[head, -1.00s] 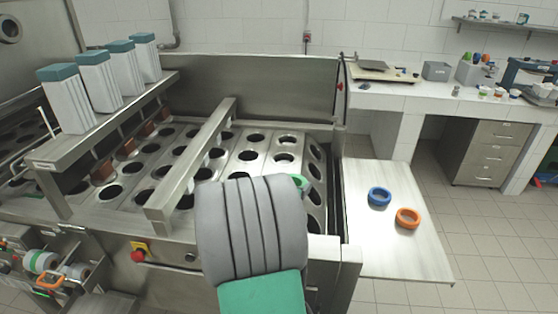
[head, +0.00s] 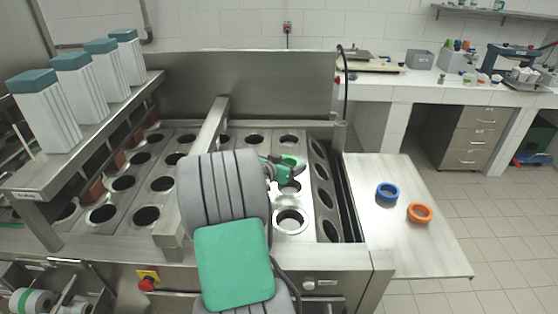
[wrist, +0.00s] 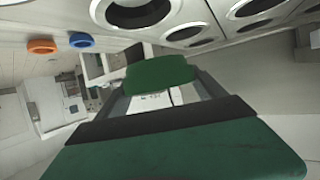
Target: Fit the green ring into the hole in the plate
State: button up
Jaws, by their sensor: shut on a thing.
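The green ring (head: 293,161) is in the jaws of my gripper (head: 286,168), above the right part of the metal plate (head: 308,203) in the head view. The plate has rows of round dark holes. One hole (head: 290,186) shows just below the gripper and another (head: 291,220) is nearer the front. The ring appears apart from the plate, but its exact height is unclear. My arm hides part of the plate to the left. In the wrist view, a dark green rounded shape is at the finger ends; I cannot tell whether it is the ring.
A blue ring (head: 387,192) and an orange ring (head: 420,213) lie on the side table (head: 400,245) at the right. A metal rail (head: 207,140) stands over the plate left of my arm.

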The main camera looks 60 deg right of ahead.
jog(key=shift+f, duration=0.2)
jog(key=shift+s+d+f+b, duration=0.15)
jog(key=shift+f+b, duration=0.2)
jog(key=shift+f, duration=0.6)
jog(key=shift+s+a+f+b, duration=0.1)
jog(key=shift+f+b, duration=0.2)
jog(key=shift+f, duration=0.65)
jog(key=shift+s+d+f+b, duration=0.15)
jog(key=shift+f+b, duration=0.2)
jog(key=shift+f, duration=0.6)
jog(key=shift+a, duration=0.1)
jog(key=o, duration=1.3)
